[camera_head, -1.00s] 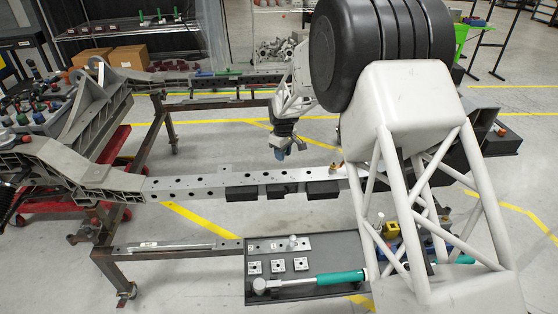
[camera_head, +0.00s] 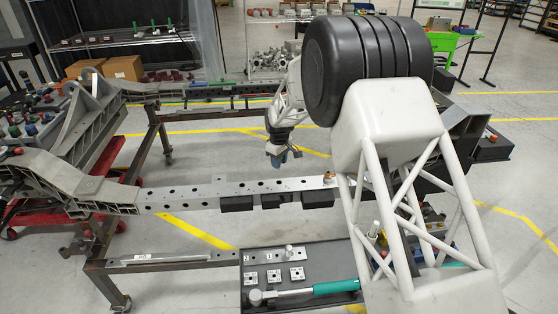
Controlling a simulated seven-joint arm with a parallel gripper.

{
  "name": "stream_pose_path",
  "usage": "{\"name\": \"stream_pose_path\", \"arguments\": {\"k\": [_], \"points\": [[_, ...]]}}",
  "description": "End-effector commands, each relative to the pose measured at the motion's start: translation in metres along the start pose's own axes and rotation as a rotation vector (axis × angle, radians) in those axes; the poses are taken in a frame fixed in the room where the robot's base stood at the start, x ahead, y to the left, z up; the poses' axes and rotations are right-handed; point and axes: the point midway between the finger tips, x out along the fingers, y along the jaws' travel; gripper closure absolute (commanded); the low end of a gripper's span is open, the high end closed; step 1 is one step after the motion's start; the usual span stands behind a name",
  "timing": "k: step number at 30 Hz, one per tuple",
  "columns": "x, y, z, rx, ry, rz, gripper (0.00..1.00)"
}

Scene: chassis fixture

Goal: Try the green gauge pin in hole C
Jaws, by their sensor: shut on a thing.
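My gripper (camera_head: 284,160) hangs from my arm above the far side of the long grey rail (camera_head: 185,196), near its middle. Its blue-grey fingertips point down and look clear of the rail in the picture. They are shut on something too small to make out. I cannot pick out the green gauge pin for certain. A row of dark holes runs along the rail. I cannot read any letter, so I cannot tell which is hole C.
A dark tray (camera_head: 325,257) in front holds a torque-type tool with a teal handle (camera_head: 334,286), small square plates (camera_head: 274,277) and a light post (camera_head: 289,250). Colour-capped parts (camera_head: 30,128) stand at far left. My arm hides much of the right side.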

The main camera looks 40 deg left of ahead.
Motion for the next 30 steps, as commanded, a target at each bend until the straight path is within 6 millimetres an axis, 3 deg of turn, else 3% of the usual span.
{"name": "stream_pose_path", "arguments": {"k": [18,30], "points": [[0.039,0.000,0.000,0.000,-0.001,-0.001,1.00],[0.052,0.000,0.000,0.000,0.001,0.000,1.00]]}}
